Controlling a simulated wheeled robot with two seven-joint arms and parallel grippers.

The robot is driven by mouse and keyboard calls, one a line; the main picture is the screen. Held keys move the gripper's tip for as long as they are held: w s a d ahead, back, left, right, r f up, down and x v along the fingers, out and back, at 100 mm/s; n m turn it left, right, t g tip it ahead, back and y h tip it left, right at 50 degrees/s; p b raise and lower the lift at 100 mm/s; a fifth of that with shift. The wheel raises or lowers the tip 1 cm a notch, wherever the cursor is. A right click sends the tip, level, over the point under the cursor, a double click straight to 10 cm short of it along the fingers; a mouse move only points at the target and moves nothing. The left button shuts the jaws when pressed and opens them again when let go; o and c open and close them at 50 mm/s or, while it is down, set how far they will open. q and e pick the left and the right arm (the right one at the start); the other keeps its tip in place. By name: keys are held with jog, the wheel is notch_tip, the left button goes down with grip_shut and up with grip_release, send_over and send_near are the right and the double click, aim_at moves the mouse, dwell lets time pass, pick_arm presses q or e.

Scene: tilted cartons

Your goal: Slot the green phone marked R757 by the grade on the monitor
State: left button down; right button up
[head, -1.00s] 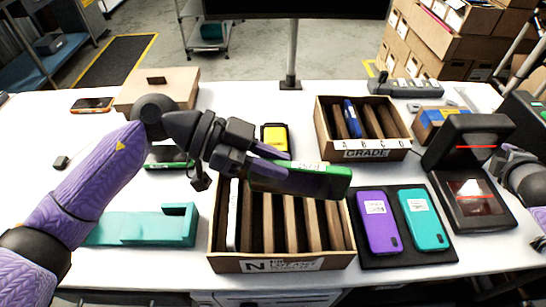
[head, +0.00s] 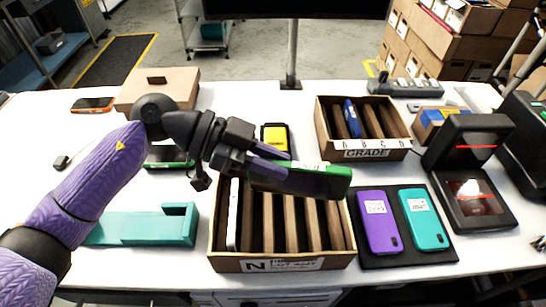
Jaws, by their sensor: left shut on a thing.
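My left gripper (head: 262,163) is shut on a green phone (head: 325,182), which it holds above the N carton. A white label shows on the phone's top edge, too small to read. The grade carton (head: 368,153), lettered A to D and marked GRADE, stands tilted at the back right. A blue phone (head: 352,118) stands in one of its left slots. The N carton (head: 240,263) has several slots, with a white phone (head: 233,215) in its left one. Only the dark lower part of the monitor (head: 300,8) shows; no grade is visible. My right gripper is not in view.
A black mat (head: 408,257) holds a purple phone (head: 377,222) and a teal phone (head: 424,218). A black scanner (head: 475,200) with red lines stands at right. A teal holder (head: 140,228) lies at left. A yellow device (head: 275,138) sits behind the N carton.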

pick_arm(q)
jog(key=s+a+f+n+t+y, duration=0.1)
jog(key=a+n+t+y, duration=0.1)
jog(key=a+n+t, duration=0.6)
jog(key=a+t, duration=0.1)
jog(key=a, duration=0.4)
jog(key=shift+a+f+n+t, duration=0.25)
jog(key=shift+n+t, duration=0.15)
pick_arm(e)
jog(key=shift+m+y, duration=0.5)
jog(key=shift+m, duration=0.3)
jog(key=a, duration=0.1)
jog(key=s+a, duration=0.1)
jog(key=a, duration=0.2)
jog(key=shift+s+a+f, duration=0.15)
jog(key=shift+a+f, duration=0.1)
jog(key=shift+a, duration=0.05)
